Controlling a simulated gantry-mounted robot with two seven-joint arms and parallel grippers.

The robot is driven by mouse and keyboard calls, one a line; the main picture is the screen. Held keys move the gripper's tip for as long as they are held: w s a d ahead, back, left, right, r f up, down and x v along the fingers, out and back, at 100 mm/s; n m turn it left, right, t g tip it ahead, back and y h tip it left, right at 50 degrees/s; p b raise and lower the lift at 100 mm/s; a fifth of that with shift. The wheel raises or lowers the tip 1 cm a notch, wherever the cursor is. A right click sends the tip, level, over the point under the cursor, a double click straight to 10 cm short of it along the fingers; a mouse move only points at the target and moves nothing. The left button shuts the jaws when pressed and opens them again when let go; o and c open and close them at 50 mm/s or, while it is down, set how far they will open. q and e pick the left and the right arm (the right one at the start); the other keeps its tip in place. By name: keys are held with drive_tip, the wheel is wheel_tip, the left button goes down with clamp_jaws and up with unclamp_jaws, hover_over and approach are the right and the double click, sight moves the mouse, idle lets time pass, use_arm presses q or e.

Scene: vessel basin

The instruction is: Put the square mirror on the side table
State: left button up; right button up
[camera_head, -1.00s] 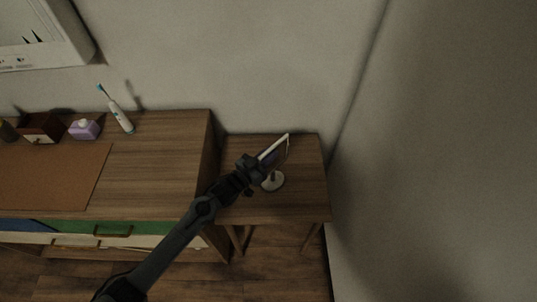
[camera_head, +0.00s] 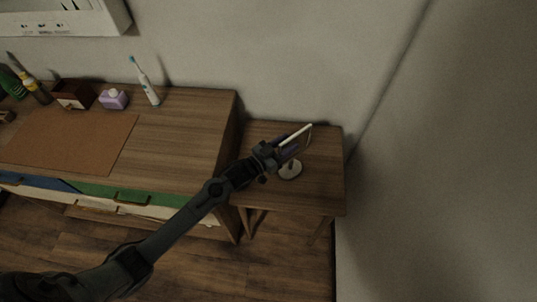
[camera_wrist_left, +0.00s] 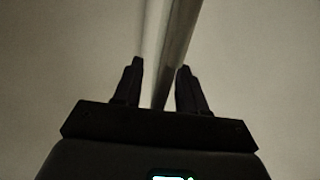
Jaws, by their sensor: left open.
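The square mirror (camera_head: 299,132) stands on the side table (camera_head: 318,190), with its pale frame tilted and its round light base (camera_head: 290,171) on the tabletop near the middle. My left gripper (camera_head: 284,149) is at the mirror's left side, its open fingers around the frame. In the left wrist view the mirror's edge (camera_wrist_left: 168,50) runs between the two separated fingers (camera_wrist_left: 158,85). It cannot be told whether either finger touches it. The gripper hides part of the mirror's lower left. My right gripper is not in view.
A wooden dresser (camera_head: 185,125) stands left of the side table. It holds an electric toothbrush (camera_head: 147,84), a purple bottle (camera_head: 113,99), a small drawer box (camera_head: 73,94) and a brown mat (camera_head: 75,140). Walls stand behind and to the right.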

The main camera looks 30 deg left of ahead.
use_arm(q)
drive_tip(key=s+a+f+n+g+y, duration=0.1)
drive_tip(key=s+g+y, duration=0.2)
drive_tip(key=s, duration=1.3)
drive_tip(key=s+a+f+n+g+y, duration=0.1)
drive_tip(key=s+f+g+y, duration=0.1)
drive_tip(key=s+g, duration=0.8)
drive_tip(key=s+y, duration=0.1)
drive_tip(key=s, duration=0.6)
drive_tip(key=shift+s+f, duration=0.25)
drive_tip(key=shift+s, duration=0.05)
wheel_tip(320, 180, up, 26)
drive_tip(key=p, duration=2.6)
drive_tip(key=shift+f, duration=0.1)
